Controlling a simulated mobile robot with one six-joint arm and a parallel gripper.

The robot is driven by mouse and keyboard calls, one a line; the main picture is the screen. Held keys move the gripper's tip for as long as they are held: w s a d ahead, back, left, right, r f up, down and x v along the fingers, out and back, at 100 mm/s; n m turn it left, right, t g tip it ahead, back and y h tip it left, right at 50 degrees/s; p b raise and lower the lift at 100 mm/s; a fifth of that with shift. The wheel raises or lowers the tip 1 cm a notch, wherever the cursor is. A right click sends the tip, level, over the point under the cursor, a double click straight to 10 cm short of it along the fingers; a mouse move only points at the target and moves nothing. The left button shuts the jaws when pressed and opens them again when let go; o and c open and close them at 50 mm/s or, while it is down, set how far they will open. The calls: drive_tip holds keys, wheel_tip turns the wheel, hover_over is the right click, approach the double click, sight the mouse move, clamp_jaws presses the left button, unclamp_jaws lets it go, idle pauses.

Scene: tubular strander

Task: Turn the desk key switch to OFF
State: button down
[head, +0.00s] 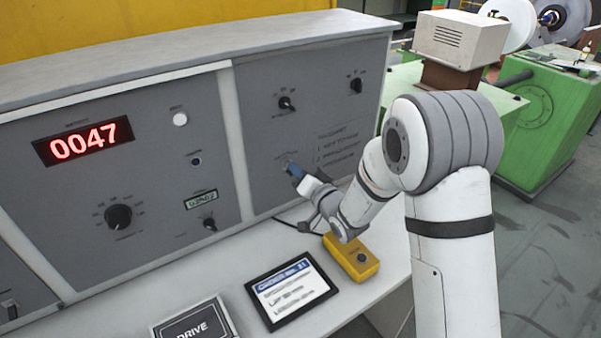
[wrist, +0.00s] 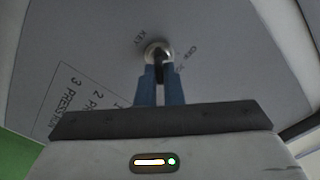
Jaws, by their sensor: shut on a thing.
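The key switch (wrist: 158,52) is a round metal lock on the grey desk panel, with the word KEY printed beside it in the wrist view. My gripper (wrist: 159,78) has its blue fingers closed on the dark key in the middle of the lock. In the head view my gripper (head: 292,170) meets the lower part of the right-hand panel and covers most of the switch. The other label beside the lock is too blurred to read, so I cannot tell the key's position.
Knobs (head: 286,103) sit above the switch on the same panel. A red display (head: 83,143) reads 0047 on the left panel. A yellow box (head: 351,258) and a tablet (head: 291,290) lie on the desk top below my arm.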

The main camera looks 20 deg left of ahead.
drive_tip(key=shift+f+b, duration=0.1)
drive_tip(key=shift+b, duration=0.25)
drive_tip(key=shift+s+a+n+b, duration=0.15)
drive_tip(key=shift+n+b, duration=2.8)
drive_tip(key=shift+b, duration=1.3)
drive_tip(key=shift+s+a+n+b, duration=0.1)
drive_tip(key=shift+a+n+b, duration=0.05)
drive_tip(key=shift+n+b, duration=3.45)
drive_tip(key=shift+s+a+n+b, duration=0.15)
drive_tip(key=shift+n+b, duration=2.2)
drive_tip(key=shift+b, duration=2.5)
drive_tip(key=shift+r, duration=0.25)
drive_tip(key=c, duration=1.6)
unclamp_jaws()
drive_tip(key=shift+w+f, duration=0.1)
drive_tip(key=shift+o, duration=0.2)
